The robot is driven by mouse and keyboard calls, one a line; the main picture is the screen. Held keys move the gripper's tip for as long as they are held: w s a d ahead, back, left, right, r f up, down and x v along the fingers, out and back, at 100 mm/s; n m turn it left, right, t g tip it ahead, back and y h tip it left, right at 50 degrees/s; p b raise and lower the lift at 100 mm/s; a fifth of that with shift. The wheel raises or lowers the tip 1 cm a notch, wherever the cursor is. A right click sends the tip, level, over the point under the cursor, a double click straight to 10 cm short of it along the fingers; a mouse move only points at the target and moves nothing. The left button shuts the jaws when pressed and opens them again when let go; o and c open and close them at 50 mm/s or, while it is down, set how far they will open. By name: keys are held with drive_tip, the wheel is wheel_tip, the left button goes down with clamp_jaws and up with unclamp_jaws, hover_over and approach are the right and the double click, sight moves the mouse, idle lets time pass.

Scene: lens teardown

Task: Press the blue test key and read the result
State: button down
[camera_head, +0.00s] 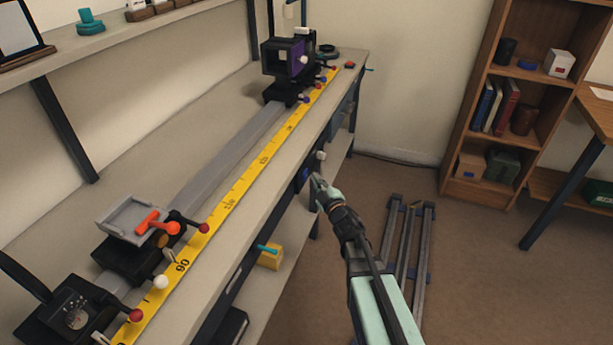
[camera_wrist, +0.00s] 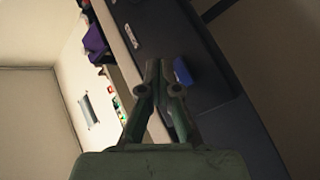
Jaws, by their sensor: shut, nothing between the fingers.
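The blue test key (camera_wrist: 184,71) shows in the wrist view as a small blue block on the dark front of the bench, just right of my fingertips. In the head view a small blue patch (camera_head: 304,173) on the bench front, beside my fingertips, appears to be the same key. My gripper (camera_head: 317,181) is shut and empty, and it points at the bench front. In the wrist view the fingers (camera_wrist: 160,78) are together, and a small gap seems to separate them from the key. I cannot tell whether they touch it. No readable result shows.
The bench (camera_head: 215,150) carries a rail with a yellow scale (camera_head: 229,201), a grey tray with an orange lever (camera_head: 157,222) and a purple-black frame (camera_head: 291,57). Below is a yellow block (camera_head: 270,257). Metal rails (camera_head: 409,240) lie on the floor; a bookshelf (camera_head: 470,187) stands right.

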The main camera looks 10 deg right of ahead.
drive_tip(key=shift+a, duration=0.1)
idle(0.3)
drive_tip(key=shift+w+a, duration=0.2)
drive_tip(key=shift+a, duration=0.05)
drive_tip(key=shift+w+a+b, duration=0.2)
drive_tip(key=shift+a+b, duration=0.15)
drive_tip(key=shift+b, duration=0.1)
idle(0.9)
drive_tip(key=shift+s+d+p, duration=0.3)
drive_tip(key=shift+s+d, duration=0.1)
drive_tip(key=shift+d, duration=0.3)
drive_tip(key=shift+d, duration=0.1)
drive_tip(key=s+d+p, duration=0.1)
drive_tip(key=d, duration=0.1)
drive_tip(key=s+d, duration=0.1)
drive_tip(key=d, duration=0.1)
drive_tip(key=shift+s+d+p, duration=0.1)
drive_tip(key=shift+s+p, duration=0.1)
drive_tip(key=shift+p, duration=0.15)
idle(0.8)
